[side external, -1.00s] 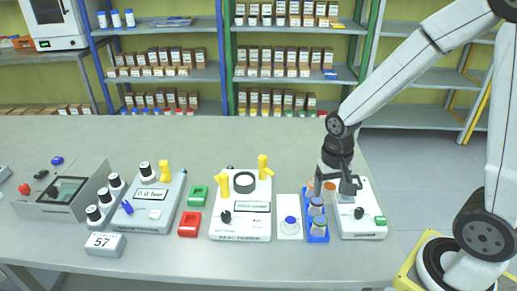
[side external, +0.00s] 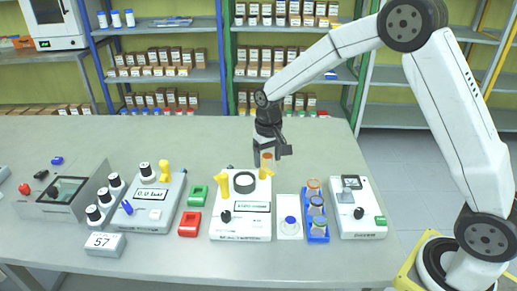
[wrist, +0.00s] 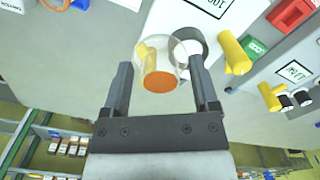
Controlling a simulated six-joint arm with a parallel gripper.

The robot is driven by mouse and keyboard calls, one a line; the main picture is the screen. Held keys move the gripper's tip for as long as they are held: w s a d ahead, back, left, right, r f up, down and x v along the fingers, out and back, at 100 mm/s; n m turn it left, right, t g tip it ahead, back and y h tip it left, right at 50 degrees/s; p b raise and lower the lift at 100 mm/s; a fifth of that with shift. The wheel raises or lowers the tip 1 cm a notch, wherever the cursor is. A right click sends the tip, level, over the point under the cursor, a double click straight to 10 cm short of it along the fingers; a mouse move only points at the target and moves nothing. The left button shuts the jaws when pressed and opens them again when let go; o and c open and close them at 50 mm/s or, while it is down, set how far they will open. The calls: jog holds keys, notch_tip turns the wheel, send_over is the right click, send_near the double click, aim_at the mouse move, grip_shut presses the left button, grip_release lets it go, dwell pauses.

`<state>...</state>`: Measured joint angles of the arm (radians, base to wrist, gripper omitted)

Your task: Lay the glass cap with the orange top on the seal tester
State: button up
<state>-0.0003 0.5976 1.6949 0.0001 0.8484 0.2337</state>
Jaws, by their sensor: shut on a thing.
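The glass cap with the orange top (side external: 266,158) is between the fingers of my gripper (side external: 268,153), held in the air. In the wrist view the clear glass cap (wrist: 153,55) shows its orange top (wrist: 160,82) between the two dark fingers (wrist: 162,90). The seal tester (side external: 258,222) is the white box in the middle of the table, with a dark ring (side external: 242,182) and two yellow handles. My gripper is above the tester's back right part. In the wrist view the ring (wrist: 196,44) appears partly behind the cap.
Right of the tester are a white plate with a blue-topped item (side external: 290,222), a blue rack (side external: 326,238) with several vials, and another white device (side external: 362,225). Left are green (side external: 197,196) and red (side external: 189,224) blocks and another tester-like device (side external: 150,215). The back table is clear.

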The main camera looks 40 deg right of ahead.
jog(key=n, duration=0.2)
send_over(245, 181)
jog(key=shift+w+f, duration=0.1)
jog(key=shift+f, duration=0.4)
jog(key=shift+f, duration=0.15)
jog(key=shift+f, duration=1.9)
jog(key=shift+f, duration=1.55)
dwell(0.9)
jog(key=o, duration=1)
jog(key=shift+r, duration=0.15)
jog(key=shift+r, duration=3.35)
